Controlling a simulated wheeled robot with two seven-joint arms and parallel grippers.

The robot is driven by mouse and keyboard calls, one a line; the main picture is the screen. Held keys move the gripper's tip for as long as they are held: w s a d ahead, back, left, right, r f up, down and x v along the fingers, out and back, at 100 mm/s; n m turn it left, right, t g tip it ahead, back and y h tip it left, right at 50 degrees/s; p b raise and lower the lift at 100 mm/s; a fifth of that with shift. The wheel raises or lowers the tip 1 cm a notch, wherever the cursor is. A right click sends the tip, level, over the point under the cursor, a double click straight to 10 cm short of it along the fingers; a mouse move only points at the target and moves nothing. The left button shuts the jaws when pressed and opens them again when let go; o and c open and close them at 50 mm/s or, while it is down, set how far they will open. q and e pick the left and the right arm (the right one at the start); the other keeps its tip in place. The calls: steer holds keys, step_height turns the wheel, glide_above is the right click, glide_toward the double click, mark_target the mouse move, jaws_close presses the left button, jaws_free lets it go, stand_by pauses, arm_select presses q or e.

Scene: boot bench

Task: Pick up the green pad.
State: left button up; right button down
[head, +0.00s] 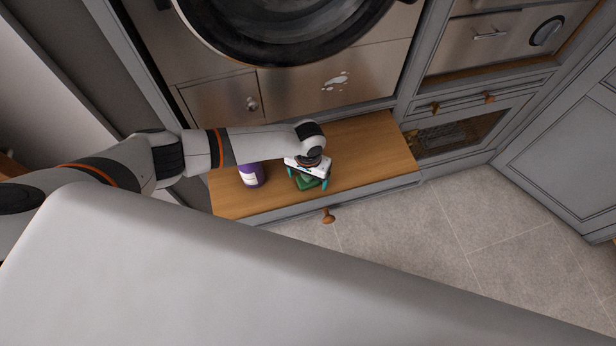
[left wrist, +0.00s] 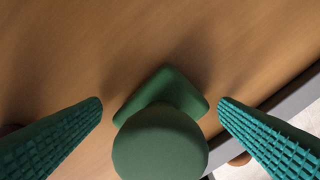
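The green pad (left wrist: 160,140) has a round knob on top of a flat square base. It lies on the wooden bench top (head: 372,150). In the head view the green pad (head: 306,184) shows below my left gripper (head: 308,179), which partly hides it. In the left wrist view the teal ribbed fingers of my left gripper (left wrist: 160,112) are spread wide, one on each side of the pad, with gaps between them and the knob. My left gripper is open and empty. My right gripper is not in view.
A purple bottle (head: 251,175) stands on the bench just left of my left gripper. A drawer front with a wooden knob (head: 328,215) is under the bench edge. The bench right of the pad is clear. A washing machine front (head: 330,85) rises behind.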

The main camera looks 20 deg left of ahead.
arm_select(q)
steer(key=c, duration=0.8)
